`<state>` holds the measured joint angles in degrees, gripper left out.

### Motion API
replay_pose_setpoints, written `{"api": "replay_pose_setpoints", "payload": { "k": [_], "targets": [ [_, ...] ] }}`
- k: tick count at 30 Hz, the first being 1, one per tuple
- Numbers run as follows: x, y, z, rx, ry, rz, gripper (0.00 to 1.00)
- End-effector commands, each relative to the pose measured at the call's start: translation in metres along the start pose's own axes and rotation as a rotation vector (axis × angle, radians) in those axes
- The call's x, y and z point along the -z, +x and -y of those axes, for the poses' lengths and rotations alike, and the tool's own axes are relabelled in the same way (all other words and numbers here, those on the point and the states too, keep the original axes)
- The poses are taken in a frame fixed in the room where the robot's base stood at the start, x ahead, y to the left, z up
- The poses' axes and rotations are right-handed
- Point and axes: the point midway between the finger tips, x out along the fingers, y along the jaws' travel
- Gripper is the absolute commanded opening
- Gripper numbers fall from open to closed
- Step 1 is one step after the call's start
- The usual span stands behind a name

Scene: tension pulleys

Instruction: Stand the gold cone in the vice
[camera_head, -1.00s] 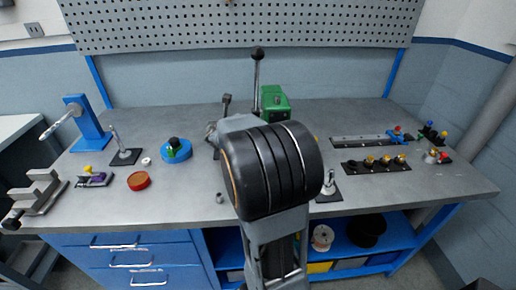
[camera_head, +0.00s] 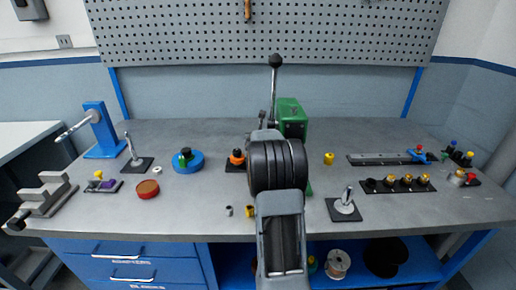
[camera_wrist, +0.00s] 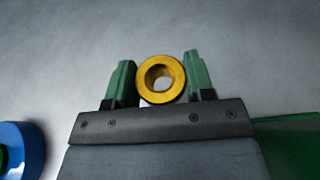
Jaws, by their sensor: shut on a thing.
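My gripper (camera_wrist: 160,72) shows in the wrist view, its two green-tipped fingers shut on a gold ring-shaped piece, seen end-on with a round hole, which I take to be the gold cone (camera_wrist: 179,80). Its full shape and tilt cannot be told from this angle. In the head view my arm hides the gripper and the held piece. A grey stepped block with a dark handle, seemingly the vice (camera_head: 45,196), stands at the far left of the bench. The held piece is well apart from it.
A green machine (camera_head: 291,118) with a tall lever stands behind my arm. A blue disc (camera_head: 187,162), a red dish (camera_head: 147,189), a blue stand (camera_head: 101,130) and a post on a plate (camera_head: 137,158) lie left. A yellow cylinder (camera_head: 329,158) and a black strip (camera_head: 398,184) are right.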

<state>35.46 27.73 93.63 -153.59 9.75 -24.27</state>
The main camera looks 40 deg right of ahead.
Motion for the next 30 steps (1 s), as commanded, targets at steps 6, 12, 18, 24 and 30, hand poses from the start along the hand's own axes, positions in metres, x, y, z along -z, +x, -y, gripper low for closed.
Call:
{"api": "replay_pose_setpoints", "payload": {
  "k": [6,12,18,24,30],
  "targets": [
    [0.018,0.017,0.003,0.001,-0.001,-0.004,0.24],
    [0.034,0.023,0.003,0.000,0.000,0.000,0.24],
    [0.034,0.023,0.002,0.000,0.000,0.001,0.24],
    [0.037,0.024,0.003,0.000,0.000,0.001,0.24],
    [0.037,0.024,0.003,0.000,0.000,0.000,0.59]
  ]
}}
